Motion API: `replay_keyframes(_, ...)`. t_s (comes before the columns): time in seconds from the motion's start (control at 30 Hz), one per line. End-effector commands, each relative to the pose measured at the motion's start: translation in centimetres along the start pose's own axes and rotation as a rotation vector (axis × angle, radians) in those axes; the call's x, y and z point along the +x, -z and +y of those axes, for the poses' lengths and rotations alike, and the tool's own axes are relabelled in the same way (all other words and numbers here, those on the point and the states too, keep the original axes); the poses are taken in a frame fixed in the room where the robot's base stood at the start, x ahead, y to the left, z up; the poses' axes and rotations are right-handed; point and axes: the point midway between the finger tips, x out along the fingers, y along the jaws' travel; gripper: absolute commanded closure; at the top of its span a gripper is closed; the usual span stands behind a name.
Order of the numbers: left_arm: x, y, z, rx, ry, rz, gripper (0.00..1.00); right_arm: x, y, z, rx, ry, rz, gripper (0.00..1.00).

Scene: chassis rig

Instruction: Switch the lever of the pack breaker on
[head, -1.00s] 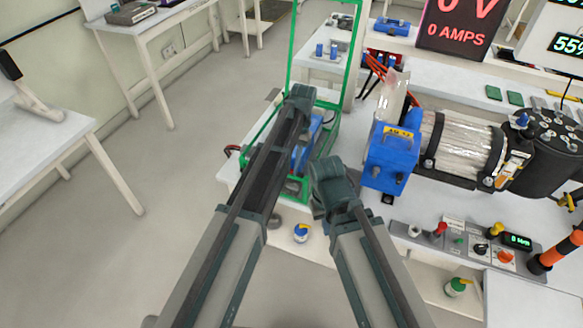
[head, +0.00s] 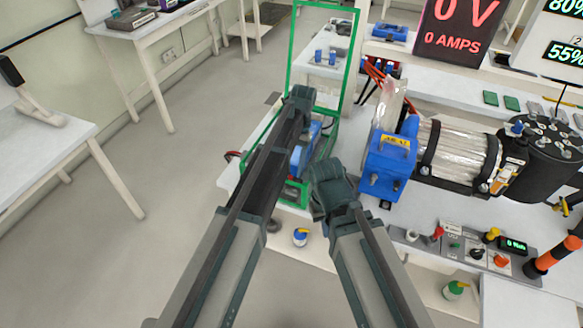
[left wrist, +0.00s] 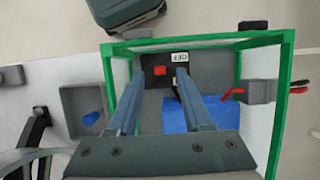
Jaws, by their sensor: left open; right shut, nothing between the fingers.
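The pack breaker shows in the left wrist view as a dark panel with a red square (left wrist: 160,71) and a white label (left wrist: 180,57) that seems to read OFF. A dark strip below the label, partly hidden by a finger, may be its lever. The panel is inside a green-framed enclosure (left wrist: 290,90), which also shows in the head view (head: 291,45). My left gripper (left wrist: 160,80) is open, its fingers pointing at the panel; contact cannot be told. In the head view its fingers are hidden behind the wrist. My right gripper (head: 328,188) is shut and empty, right of the enclosure.
A blue pack (left wrist: 190,115) lies inside the enclosure. Right of my right gripper stand a blue unit (head: 388,165) and a wrapped cylinder (head: 455,150). A control strip (head: 465,250) lies at the bench's front. The floor (head: 130,250) at left is clear.

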Motion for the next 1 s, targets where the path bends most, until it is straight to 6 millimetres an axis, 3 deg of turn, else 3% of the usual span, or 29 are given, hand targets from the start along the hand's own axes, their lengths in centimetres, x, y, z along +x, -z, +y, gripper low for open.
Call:
replay_keyframes(0.03, -1.4, -0.1, 0.0, 0.0, 0.0, 0.0, 0.5, -1.3, -0.1, 0.1, 0.0, 0.0, 0.0, 1.0)
replay_keyframes(0.6, -10.6, -0.1, 0.0, 0.0, 0.0, 0.0, 0.5, -9.8, -0.6, 0.9, 0.0, 0.0, 0.0, 1.0)
replay_keyframes(0.77, -11.7, -0.1, 0.0, 0.0, 0.0, 0.0, 0.5, -10.8, -0.6, 1.0, 0.0, 0.0, 0.0, 1.0)
replay_keyframes(1.0, -11.6, 0.0, 0.0, 0.0, 0.0, 0.0, 0.5, -10.7, -0.6, 1.0, 0.0, 0.0, 0.0, 1.0)
